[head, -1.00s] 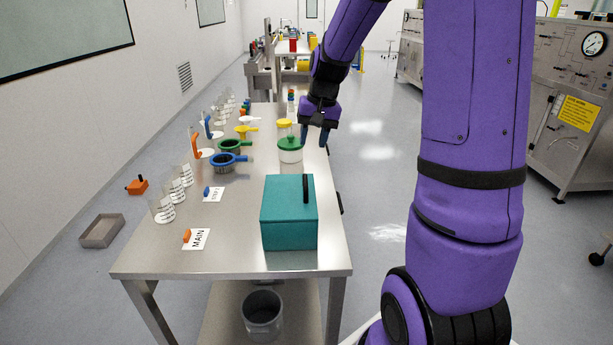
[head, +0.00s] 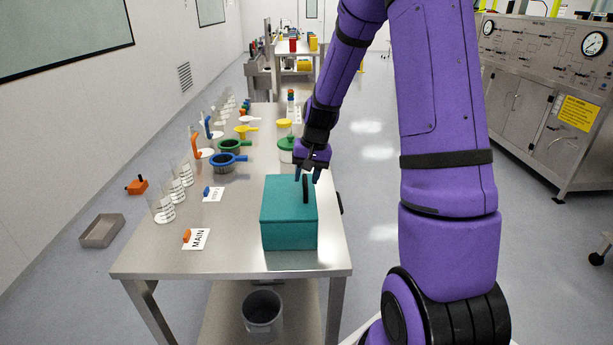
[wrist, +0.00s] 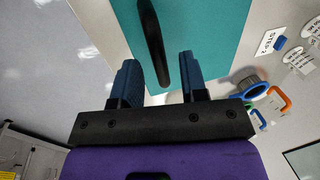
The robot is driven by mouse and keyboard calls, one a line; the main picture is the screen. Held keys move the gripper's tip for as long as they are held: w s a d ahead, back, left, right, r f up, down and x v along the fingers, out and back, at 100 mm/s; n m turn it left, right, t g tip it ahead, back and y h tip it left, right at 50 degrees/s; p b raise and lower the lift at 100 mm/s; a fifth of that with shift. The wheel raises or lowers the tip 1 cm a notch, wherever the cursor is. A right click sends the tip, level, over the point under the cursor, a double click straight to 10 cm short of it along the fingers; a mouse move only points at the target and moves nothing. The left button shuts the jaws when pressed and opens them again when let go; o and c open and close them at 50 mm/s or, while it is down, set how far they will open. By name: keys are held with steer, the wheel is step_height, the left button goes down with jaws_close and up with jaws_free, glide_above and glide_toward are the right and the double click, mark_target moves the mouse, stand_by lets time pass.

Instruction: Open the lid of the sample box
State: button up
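The teal sample box (head: 288,226) stands near the front right of the steel table, with its lid closed. A black upright handle (head: 306,189) sits on the right side of the lid. My gripper (head: 308,177) is just above and behind the handle, fingers pointing down. In the wrist view, the two blue fingers (wrist: 160,82) are spread apart, and the end of the black handle (wrist: 152,45) lies between and ahead of them with gaps on both sides. The teal lid (wrist: 205,40) fills the area beyond. I cannot tell how high the fingertips are above it.
The steel table (head: 235,265) has bare room left of the box. A green-lidded jar (head: 286,148) is close behind my gripper. A grey bucket (head: 262,312) is below.

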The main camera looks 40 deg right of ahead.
steer(key=shift+f, duration=0.15)
steer(key=shift+c, duration=0.2)
jaws_close()
steer(key=shift+w+a, duration=0.1)
